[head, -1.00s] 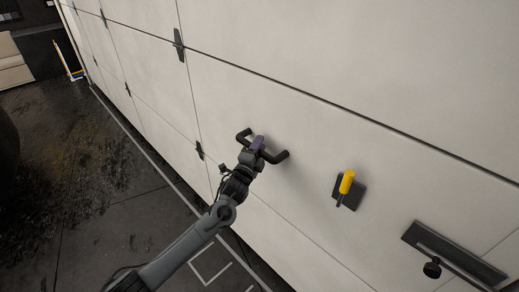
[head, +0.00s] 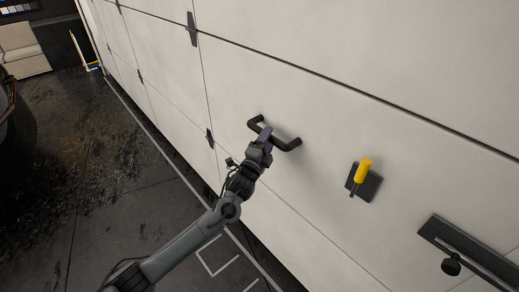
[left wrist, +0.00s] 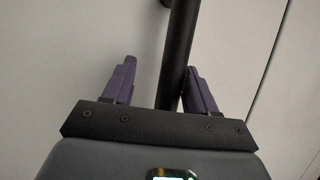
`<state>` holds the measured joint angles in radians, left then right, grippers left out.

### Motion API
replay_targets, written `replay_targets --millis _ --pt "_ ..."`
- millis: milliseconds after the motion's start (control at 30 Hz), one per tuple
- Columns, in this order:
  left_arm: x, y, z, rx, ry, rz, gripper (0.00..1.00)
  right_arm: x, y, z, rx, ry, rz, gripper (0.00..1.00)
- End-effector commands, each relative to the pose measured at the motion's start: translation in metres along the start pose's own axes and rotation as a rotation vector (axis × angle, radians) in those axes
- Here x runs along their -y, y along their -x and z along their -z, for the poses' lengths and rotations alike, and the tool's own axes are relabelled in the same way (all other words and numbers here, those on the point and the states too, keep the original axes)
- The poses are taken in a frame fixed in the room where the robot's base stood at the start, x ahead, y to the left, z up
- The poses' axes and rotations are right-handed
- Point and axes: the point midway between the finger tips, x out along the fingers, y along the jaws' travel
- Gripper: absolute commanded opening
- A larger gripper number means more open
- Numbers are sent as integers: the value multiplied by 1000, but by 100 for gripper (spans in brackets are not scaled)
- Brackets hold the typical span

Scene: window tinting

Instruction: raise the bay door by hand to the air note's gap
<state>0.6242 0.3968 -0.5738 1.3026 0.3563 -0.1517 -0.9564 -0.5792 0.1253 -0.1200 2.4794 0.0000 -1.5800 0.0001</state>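The bay door (head: 310,110) is a large off-white panelled door that fills the right of the head view. A black U-shaped bar handle (head: 288,144) stands out from it. My left gripper (head: 264,135) is at the middle of this handle. In the left wrist view the handle bar (left wrist: 180,45) runs between the two purple fingers (left wrist: 159,85). The fingers are apart, with a clear gap on the left side and the bar close to the right finger. I cannot tell whether that finger touches it. My right gripper is not in view. No air note shows.
A yellow-handled latch on a dark plate (head: 362,178) and a long dark bracket with a round knob (head: 470,250) sit on the door to the right. Black hinges (head: 192,29) join the panels. The dark stained floor (head: 110,150) is open at left. A pale sofa (head: 20,50) stands far back.

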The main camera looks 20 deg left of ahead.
Motion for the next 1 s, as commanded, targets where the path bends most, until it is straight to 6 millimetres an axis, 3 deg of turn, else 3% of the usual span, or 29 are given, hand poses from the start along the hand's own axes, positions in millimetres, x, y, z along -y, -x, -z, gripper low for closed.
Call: replay_targets --millis 200,433,900,1000 --pt "5 38 1 -4 2 11 53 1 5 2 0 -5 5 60" --pt "12 67 2 -5 6 27 53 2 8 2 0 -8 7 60" --pt "16 77 2 -4 7 35 53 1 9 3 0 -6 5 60" --pt "16 77 2 -4 12 35 53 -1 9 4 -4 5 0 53"
